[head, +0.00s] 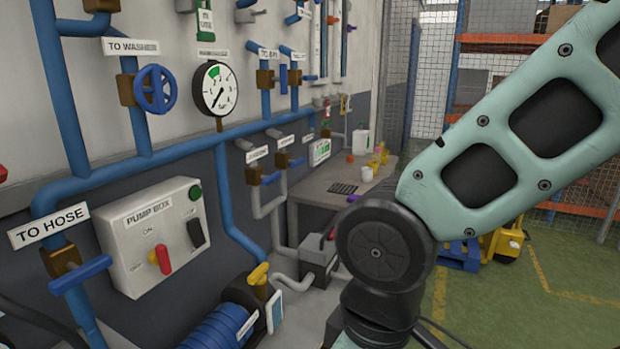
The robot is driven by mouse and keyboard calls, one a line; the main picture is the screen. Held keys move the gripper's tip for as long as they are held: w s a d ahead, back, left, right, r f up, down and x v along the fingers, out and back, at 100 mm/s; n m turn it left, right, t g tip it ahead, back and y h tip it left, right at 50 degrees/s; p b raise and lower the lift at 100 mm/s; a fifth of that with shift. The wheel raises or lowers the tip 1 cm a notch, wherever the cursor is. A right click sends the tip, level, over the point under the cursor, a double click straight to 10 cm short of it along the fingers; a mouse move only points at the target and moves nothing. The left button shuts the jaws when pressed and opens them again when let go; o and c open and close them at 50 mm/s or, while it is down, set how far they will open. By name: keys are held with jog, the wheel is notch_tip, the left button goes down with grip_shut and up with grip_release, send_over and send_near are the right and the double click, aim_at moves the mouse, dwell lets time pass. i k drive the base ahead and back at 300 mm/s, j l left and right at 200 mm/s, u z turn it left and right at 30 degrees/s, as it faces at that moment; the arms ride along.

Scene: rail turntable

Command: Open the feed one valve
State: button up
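No label that I can read says feed one, so I cannot tell which valve it is. Small labelled brass valves sit on the pipes in the middle: a left one (254,176) and one beside it on the right (282,160). Their labels are too small to read. A blue round handwheel (155,89) is on the pipe marked TO WASHER. A blue lever (80,275) is on the pipe marked TO HOSE. A yellow-handled valve (258,275) is low in the middle. My arm crosses the right side; my gripper is not in view.
A pump box (155,235) with a red and yellow knob hangs on the wall. A pressure gauge (215,88) is above it. A grey bench (335,180) stands behind. Green floor (480,310) is open at right.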

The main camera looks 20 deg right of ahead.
aim_at(267, 180)
jog(key=i+l+u, duration=0.15)
jog(key=i+l, duration=0.25)
jog(key=i+l+u, duration=0.2)
jog(key=i+l, duration=0.15)
jog(key=l, duration=0.15)
